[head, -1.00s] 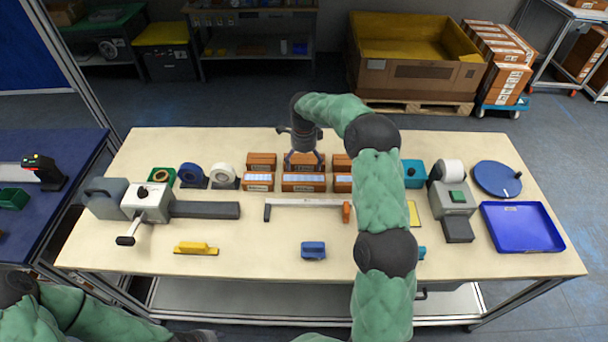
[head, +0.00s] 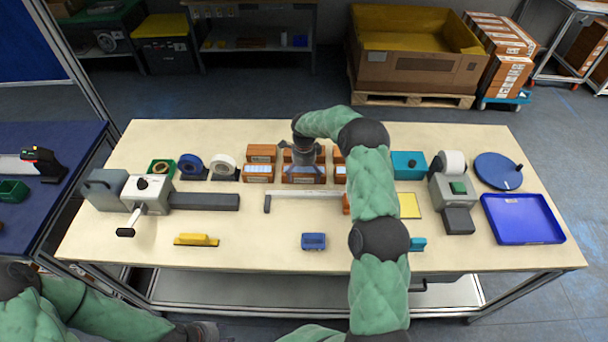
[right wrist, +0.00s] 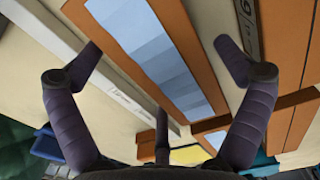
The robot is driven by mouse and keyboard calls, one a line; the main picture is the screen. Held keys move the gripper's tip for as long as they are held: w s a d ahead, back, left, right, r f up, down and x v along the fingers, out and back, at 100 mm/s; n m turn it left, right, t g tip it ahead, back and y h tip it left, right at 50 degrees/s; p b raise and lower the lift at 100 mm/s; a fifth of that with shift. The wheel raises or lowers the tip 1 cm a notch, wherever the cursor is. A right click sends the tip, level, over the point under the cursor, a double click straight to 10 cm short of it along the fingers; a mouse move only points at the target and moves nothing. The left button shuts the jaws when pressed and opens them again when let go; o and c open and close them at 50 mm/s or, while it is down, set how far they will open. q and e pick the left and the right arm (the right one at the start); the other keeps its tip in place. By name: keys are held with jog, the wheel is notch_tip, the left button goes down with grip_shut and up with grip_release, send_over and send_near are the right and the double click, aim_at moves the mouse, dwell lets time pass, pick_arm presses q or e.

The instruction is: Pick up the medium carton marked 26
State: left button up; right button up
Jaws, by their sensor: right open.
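Brown cartons with pale labels stand in a short double row at the back middle of the table. The middle carton (head: 303,178) is the widest that shows, partly covered by my right gripper (head: 303,165). In the right wrist view a carton with a blue-white label (right wrist: 160,50) lies below my right gripper (right wrist: 162,62). Its open fingers appear on either side of the label, with nothing held. Contact cannot be told. A printed mark shows at the top, cut off, so 26 cannot be confirmed. My left gripper (head: 200,333) shows only partly at the bottom edge.
A blue block (head: 313,241) and yellow piece (head: 196,240) lie nearer, with clear table between.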

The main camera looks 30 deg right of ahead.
jog(key=c, duration=1.3)
jog(key=shift+r, duration=0.1)
